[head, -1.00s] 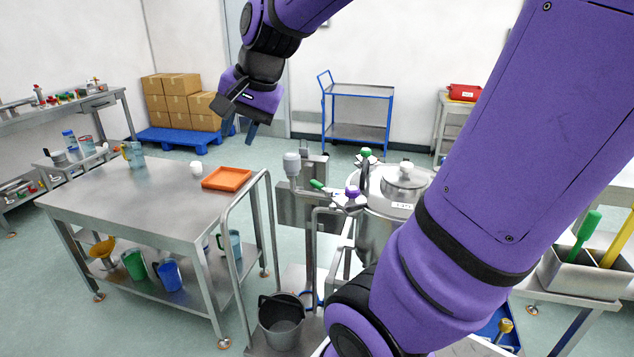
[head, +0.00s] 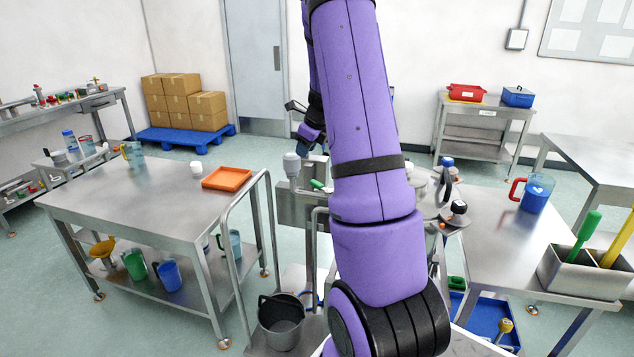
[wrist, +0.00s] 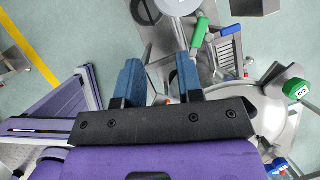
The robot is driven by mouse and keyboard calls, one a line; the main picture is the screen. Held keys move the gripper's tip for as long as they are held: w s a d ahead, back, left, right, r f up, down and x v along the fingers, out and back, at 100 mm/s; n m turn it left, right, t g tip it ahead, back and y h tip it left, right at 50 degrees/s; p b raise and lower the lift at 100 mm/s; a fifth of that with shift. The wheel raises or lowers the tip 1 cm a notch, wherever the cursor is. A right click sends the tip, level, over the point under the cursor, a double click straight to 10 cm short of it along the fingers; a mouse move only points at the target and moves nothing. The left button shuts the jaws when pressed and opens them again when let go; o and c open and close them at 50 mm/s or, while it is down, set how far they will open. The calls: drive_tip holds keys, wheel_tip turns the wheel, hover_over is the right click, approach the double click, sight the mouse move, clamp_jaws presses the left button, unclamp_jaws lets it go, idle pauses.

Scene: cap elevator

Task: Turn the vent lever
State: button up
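A lever with a green grip (wrist: 199,32) shows at the top of the wrist view, on metal fittings beside the steel vessel (wrist: 272,112). The same green grip (head: 317,184) shows in the head view, just left of my arm; I cannot tell for certain that it is the vent lever. My gripper (wrist: 160,72) is open, its two blue fingers apart with nothing between them. The green grip lies ahead and slightly right of the fingertips, apart from them. In the head view my arm hides most of the vessel and part of my gripper.
A green numbered knob (wrist: 296,88) sits on the vessel at the right of the wrist view. A steel table (head: 150,195) with an orange tray (head: 227,178) stands left. A grey bucket (head: 281,320) stands low in front. A right-hand table (head: 490,225) holds a red-handled jug (head: 535,195).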

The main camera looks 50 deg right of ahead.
sight(317, 182)
drive_tip(key=s+d+f+m, duration=0.2)
drive_tip(key=d+f+m, duration=0.2)
drive_tip(key=d+f, duration=0.25)
drive_tip(key=shift+m+h, duration=0.3)
drive_tip(key=shift+h, duration=0.1)
drive_tip(key=x, duration=0.7)
drive_tip(key=d+x, duration=0.1)
drive_tip(key=x, duration=0.2)
drive_tip(key=shift+w+f, duration=0.1)
drive_tip(key=shift+f, duration=0.15)
clamp_jaws()
